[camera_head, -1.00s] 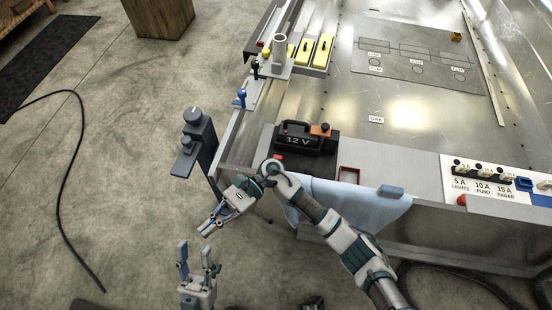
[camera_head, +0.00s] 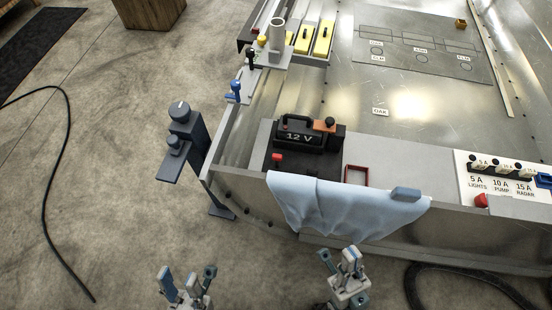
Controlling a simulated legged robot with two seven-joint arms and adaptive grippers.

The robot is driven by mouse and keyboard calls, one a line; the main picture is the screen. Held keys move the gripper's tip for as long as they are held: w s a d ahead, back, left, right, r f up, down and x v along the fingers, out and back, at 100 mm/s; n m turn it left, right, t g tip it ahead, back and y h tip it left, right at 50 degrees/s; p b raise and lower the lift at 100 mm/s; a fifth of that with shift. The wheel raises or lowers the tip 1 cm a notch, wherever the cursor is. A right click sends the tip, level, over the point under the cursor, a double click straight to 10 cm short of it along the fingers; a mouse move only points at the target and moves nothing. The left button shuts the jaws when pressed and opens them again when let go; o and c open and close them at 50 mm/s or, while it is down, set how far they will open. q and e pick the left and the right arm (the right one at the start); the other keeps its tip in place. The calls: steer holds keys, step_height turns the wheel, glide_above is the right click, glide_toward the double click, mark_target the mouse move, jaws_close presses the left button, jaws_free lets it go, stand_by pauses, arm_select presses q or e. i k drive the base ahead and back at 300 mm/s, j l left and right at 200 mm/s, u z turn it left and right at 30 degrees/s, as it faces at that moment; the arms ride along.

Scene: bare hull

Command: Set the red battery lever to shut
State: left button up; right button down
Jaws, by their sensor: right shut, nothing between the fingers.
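A small red lever (camera_head: 277,157) stands on the dark plate at the front left of the black 12 V battery (camera_head: 298,138). It is too small to tell which setting it has. My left gripper (camera_head: 185,280) is at the bottom edge, over the floor, with its fingers apart and empty. My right gripper (camera_head: 340,262) is at the bottom, in front of the hull and below the hanging cloth. It is shut and empty, well apart from the lever.
A light blue cloth (camera_head: 330,205) hangs over the bench's front edge, with a blue block (camera_head: 406,194) on it. A red frame (camera_head: 356,174) lies right of the battery. A grey post with knobs (camera_head: 181,125) stands left. A fuse panel (camera_head: 500,175) is at the right.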

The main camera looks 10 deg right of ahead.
mark_target(278, 158)
steer(key=i+j, duration=0.15)
steer(key=j, duration=0.15)
steer(key=i+j, duration=0.1)
steer(key=j, duration=0.2)
steer(key=i+j+z, duration=0.1)
steer(key=j, duration=0.25)
steer(key=i+j, duration=0.15)
steer(key=j, duration=0.15)
